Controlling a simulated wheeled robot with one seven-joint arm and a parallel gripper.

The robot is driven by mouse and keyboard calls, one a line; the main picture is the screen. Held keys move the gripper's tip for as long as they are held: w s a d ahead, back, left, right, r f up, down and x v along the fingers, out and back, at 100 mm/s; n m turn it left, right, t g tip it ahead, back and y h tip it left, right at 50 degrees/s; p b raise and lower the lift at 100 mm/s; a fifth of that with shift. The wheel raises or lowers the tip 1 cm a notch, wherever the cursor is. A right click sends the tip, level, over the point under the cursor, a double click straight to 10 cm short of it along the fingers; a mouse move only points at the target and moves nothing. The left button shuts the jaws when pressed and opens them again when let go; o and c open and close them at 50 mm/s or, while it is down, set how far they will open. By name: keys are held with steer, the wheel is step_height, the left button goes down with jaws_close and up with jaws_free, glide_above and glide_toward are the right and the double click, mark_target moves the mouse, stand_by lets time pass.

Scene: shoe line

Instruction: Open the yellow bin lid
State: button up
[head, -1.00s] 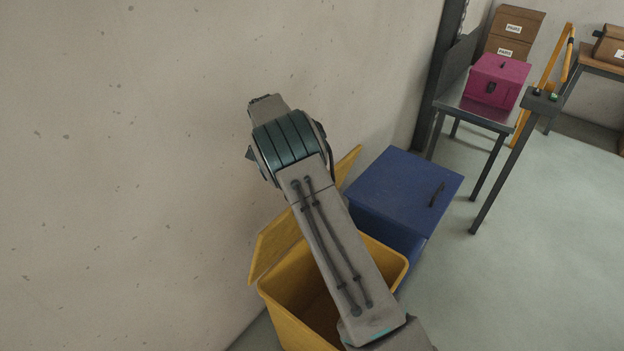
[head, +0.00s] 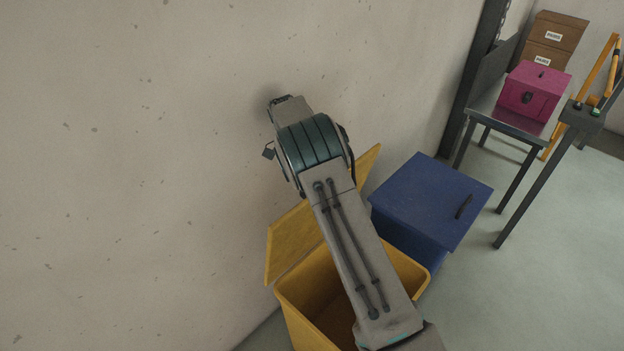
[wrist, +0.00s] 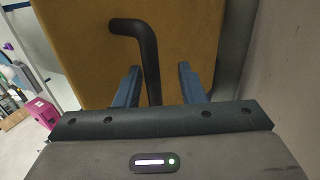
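The yellow bin (head: 408,272) stands by the wall, with its inside partly showing behind my arm. Its yellow lid (head: 292,243) is raised and tilted back towards the wall; my arm covers its middle. In the wrist view the yellow lid (wrist: 90,50) fills the upper middle, with a black bent handle (wrist: 148,60) on it. My gripper (wrist: 160,67) has its two blue fingers apart. The handle's bar passes between them in the picture, nearer the left finger; contact cannot be told. In the head view the fingers are hidden.
A blue bin (head: 425,205) with a shut lid stands right beside the yellow one. A metal table (head: 508,122) with a pink box (head: 533,92) is behind it, near cardboard boxes (head: 553,45). The wall (head: 130,150) is close on the left. Floor is clear at right.

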steer(key=s+d+r+b, duration=0.4)
steer(key=d+r, duration=0.7)
steer(key=shift+r, duration=0.15)
steer(key=shift+d, duration=0.1)
